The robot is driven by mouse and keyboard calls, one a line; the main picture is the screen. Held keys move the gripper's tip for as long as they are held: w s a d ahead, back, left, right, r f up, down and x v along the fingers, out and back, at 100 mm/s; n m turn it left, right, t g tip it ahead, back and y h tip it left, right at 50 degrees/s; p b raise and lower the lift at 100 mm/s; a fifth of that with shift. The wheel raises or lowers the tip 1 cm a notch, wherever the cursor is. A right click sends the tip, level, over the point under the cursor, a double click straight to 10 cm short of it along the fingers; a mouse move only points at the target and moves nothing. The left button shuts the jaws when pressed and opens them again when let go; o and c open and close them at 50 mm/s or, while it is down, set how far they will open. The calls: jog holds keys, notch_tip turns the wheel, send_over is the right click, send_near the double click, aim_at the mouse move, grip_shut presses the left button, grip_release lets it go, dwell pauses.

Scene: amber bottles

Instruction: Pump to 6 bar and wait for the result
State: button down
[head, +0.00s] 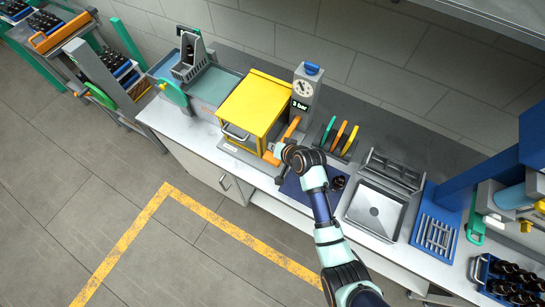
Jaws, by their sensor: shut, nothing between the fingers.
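A yellow box-shaped chamber (248,104) with a pale front handle (235,132) stands on the bench, its lid down. Beside it on the right is a grey gauge tower (305,88) with a round dial (302,87) and a blue top. A small dark label or display (300,105) on the tower ends in "bar"; its digit is too small to read surely. An orange lever (291,128) slants between chamber and tower. My gripper (272,149) is shut and empty at the lever's lower end; I cannot tell whether it touches.
Green, orange and yellow-handled tools (341,137) lie in a dark holder to the right. Beyond are a grey sink-like tray (376,210), a blue rack (436,232) and a crate of dark bottles (510,280). A teal-topped station (208,85) stands left. The floor in front is clear.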

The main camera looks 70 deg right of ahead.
aim_at(274, 161)
notch_tip(274, 161, down, 5)
jog(key=b, duration=0.3)
jog(key=shift+f, duration=0.1)
jog(key=shift+f, duration=0.1)
dwell(1.1)
jog(key=shift+f+b, duration=0.3)
jog(key=shift+f+b, duration=1.95)
jog(key=shift+f, duration=0.7)
dwell(2.6)
